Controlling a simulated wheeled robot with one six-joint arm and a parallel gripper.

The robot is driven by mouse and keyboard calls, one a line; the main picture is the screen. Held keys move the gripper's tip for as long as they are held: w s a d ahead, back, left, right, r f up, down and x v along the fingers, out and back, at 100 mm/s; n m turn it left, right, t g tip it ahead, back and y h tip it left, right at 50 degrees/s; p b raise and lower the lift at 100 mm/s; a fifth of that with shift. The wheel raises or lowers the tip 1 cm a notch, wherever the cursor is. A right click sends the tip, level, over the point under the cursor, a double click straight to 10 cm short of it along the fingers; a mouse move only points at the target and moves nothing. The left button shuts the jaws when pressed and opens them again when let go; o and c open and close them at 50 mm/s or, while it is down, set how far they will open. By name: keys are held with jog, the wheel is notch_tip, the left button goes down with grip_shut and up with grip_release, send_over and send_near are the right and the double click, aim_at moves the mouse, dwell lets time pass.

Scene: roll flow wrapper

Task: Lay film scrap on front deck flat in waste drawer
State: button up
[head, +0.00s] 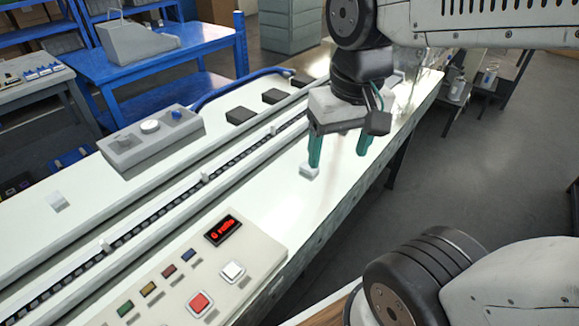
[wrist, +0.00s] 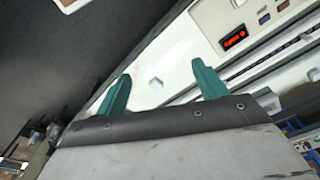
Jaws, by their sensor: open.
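The film scrap (head: 309,172) is a small pale piece on the white front deck (head: 265,200). In the wrist view the scrap (wrist: 155,83) shows between and a little beyond the green fingers. My gripper (head: 338,158) points down over the front deck with its two green fingers apart and nothing between them. In the head view its left fingertip is close to the scrap; I cannot tell if they touch. The gripper (wrist: 161,72) also shows open in the wrist view. I cannot make out a waste drawer in either view.
A control panel (head: 262,248) with coloured buttons and a red display stands on the deck's near end. A chain conveyor (head: 165,210) runs behind the front deck. Another pale piece (head: 58,202) lies on the rear deck. A brown, white-edged surface (head: 322,314) shows at the bottom.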

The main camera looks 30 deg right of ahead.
jog(key=w+d+f+m, duration=0.3)
jog(key=w+f+m, duration=0.15)
jog(key=w, duration=0.55)
jog(key=m+g, duration=0.1)
jog(key=m, duration=0.6)
send_over(309, 168)
jog(key=f, duration=1.2)
jog(key=shift+w+d, duration=0.25)
jog(key=shift+d, duration=0.05)
jog(key=f, duration=0.8)
jog(key=shift+w+d, duration=0.25)
jog(key=shift+d, duration=0.05)
jog(key=shift+c, duration=0.3)
jog(key=c, duration=1.1)
jog(key=shift+r, duration=0.2)
